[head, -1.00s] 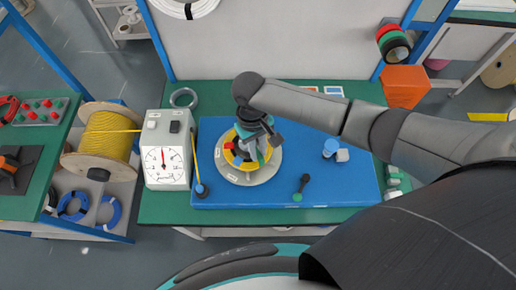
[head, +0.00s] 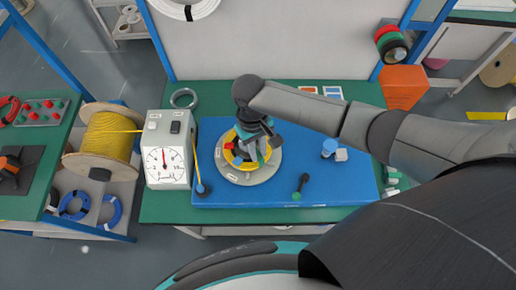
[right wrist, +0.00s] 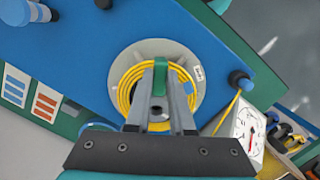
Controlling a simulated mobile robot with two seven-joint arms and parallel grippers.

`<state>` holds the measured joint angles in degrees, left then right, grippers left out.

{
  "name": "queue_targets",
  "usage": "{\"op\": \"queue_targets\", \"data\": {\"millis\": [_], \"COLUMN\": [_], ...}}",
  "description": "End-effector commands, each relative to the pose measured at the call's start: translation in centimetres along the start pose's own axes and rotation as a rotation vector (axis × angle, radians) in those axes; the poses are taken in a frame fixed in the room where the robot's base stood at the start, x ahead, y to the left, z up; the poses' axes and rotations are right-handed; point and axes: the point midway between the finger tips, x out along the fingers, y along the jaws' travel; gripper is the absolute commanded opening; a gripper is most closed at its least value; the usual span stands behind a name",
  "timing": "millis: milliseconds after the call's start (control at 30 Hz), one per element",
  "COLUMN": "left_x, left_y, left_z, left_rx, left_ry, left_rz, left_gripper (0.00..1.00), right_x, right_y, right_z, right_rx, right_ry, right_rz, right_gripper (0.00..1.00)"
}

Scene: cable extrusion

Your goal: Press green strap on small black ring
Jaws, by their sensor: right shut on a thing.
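A yellow cable coil (head: 236,161) lies on a round pale grey disc (head: 238,178) on the blue board. It also shows in the right wrist view (right wrist: 125,96). My right gripper (right wrist: 163,72) points down over the coil, shut on the green strap (right wrist: 178,72) at the coil's far side in that view. In the head view my right gripper (head: 250,150) partly covers the coil, and a small red part shows on the coil's left. I cannot make out the small black ring for sure. My left gripper is not in view.
A dark-handled piece with a green end (head: 302,186) and a blue cylinder (head: 329,148) are on the board's right. A yellow spool (head: 108,137) stands far left.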

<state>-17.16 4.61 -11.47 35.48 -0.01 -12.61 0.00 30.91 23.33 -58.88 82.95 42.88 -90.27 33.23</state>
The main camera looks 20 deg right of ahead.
Motion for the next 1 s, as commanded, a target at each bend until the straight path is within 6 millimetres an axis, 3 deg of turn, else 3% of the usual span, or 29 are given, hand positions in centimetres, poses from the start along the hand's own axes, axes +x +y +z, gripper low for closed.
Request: {"op": "queue_targets", "data": {"millis": [1000], "left_x": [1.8], "left_y": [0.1], "left_z": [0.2], "left_rx": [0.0], "left_ry": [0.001], "left_rz": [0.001], "left_gripper": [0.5], "right_x": [3.0], "right_y": [-0.1], "right_z": [-0.4], "right_rx": [-0.001], "right_ry": [0.0], "right_rz": [0.0], "right_gripper": [0.0]}}
